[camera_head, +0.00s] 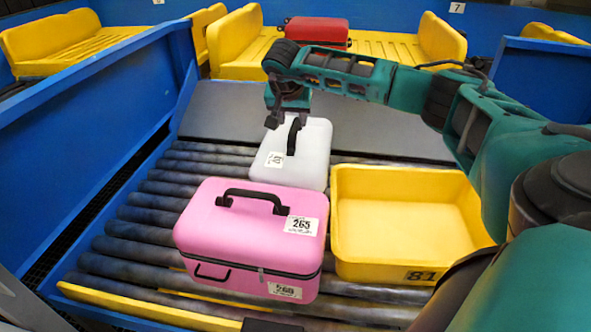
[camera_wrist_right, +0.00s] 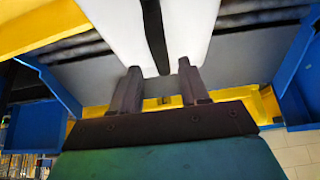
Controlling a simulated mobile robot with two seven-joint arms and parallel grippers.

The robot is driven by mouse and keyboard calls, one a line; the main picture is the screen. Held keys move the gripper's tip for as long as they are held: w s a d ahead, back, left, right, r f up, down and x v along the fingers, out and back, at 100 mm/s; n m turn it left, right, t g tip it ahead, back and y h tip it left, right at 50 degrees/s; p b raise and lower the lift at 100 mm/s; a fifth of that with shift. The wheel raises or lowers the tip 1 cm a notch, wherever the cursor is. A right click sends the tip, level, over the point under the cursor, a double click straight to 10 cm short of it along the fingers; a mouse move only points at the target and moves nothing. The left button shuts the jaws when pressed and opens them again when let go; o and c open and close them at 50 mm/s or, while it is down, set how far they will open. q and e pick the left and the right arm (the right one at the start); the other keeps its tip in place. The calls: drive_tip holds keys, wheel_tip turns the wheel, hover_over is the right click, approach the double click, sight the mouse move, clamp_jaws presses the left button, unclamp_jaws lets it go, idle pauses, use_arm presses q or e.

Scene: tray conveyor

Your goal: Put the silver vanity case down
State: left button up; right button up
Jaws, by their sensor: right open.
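The silver vanity case (camera_head: 314,152), pale with a black handle (camera_head: 293,137) and a small label, sits upright on the conveyor rollers behind the pink case. My right gripper (camera_head: 287,115) is directly above it at the top of the handle. In the right wrist view the case (camera_wrist_right: 190,28) fills the top middle, and its black handle (camera_wrist_right: 155,35) runs down towards the gap between the open fingers (camera_wrist_right: 160,80). The fingers are apart and do not visibly clamp the handle. My left gripper is not in view.
A pink case (camera_head: 255,235) labelled 265 stands in front on the rollers. An empty yellow tray (camera_head: 385,270) marked 81 is at its right. A grey slab (camera_head: 390,135) lies behind. A red suitcase (camera_head: 318,30) rests on a yellow slatted bed farther back. A blue wall (camera_head: 80,130) borders the left.

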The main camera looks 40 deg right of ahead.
sight(295, 124)
drive_tip(key=shift+w+d+r+b+x, duration=0.1)
drive_tip(key=shift+x, duration=1.05)
drive_tip(key=shift+w+d+r+b+x, duration=0.1)
drive_tip(key=shift+x, duration=1.05)
drive_tip(key=shift+w+d+b+x, duration=0.1)
drive_tip(key=shift+x, duration=1.05)
clamp_jaws()
drive_tip(key=shift+w+r, duration=0.1)
drive_tip(key=shift+r, duration=0.1)
